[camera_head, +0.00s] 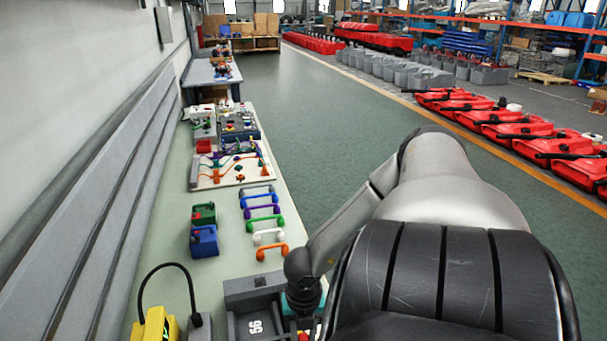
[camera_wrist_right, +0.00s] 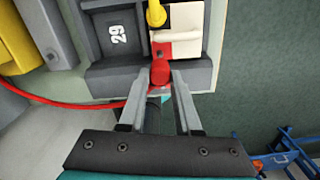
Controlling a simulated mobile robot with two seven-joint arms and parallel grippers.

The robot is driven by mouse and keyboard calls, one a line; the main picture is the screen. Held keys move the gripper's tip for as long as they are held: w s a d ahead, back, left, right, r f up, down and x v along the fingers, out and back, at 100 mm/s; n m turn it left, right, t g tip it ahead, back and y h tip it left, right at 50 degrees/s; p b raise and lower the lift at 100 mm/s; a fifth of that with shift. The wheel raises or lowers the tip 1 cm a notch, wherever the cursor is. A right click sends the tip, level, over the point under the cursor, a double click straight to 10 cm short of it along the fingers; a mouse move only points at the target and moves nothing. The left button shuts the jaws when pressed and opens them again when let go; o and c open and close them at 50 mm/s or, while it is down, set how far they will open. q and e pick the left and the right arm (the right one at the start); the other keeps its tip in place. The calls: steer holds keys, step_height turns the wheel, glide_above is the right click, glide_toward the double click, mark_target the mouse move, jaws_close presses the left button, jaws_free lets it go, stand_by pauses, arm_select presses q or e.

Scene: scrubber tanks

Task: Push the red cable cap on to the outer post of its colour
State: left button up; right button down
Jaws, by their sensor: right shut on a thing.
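The red cable cap (camera_wrist_right: 160,74) sits between the fingertips of my right gripper (camera_wrist_right: 160,82) in the right wrist view. The gripper is shut on it, at the near edge of a grey case (camera_wrist_right: 100,76). A red cable (camera_wrist_right: 62,104) runs in from the left towards the cap. A yellow cap or post (camera_wrist_right: 156,14) stands beyond, above a red patch (camera_wrist_right: 162,49). I cannot tell whether the red cap touches a post; the outer post is hidden or not distinguishable. My left gripper is not in view.
A yellow block (camera_head: 156,325) with a black cable stands left of the case. Coloured handles (camera_head: 262,212), blue and green boxes (camera_head: 203,240) and a cable board (camera_head: 232,170) lie farther along the bench (camera_head: 165,245).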

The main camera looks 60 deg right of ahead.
steer(key=shift+f+b, duration=1.4)
steer(key=shift+f, duration=0.85)
steer(key=shift+r+p, duration=0.1)
steer(key=shift+p, duration=0.55)
steer(key=shift+f, duration=0.3)
steer(key=shift+f+b, duration=0.7)
steer(key=shift+f, duration=0.05)
steer(key=shift+c, duration=0.2)
jaws_free()
steer(key=shift+r, duration=0.1)
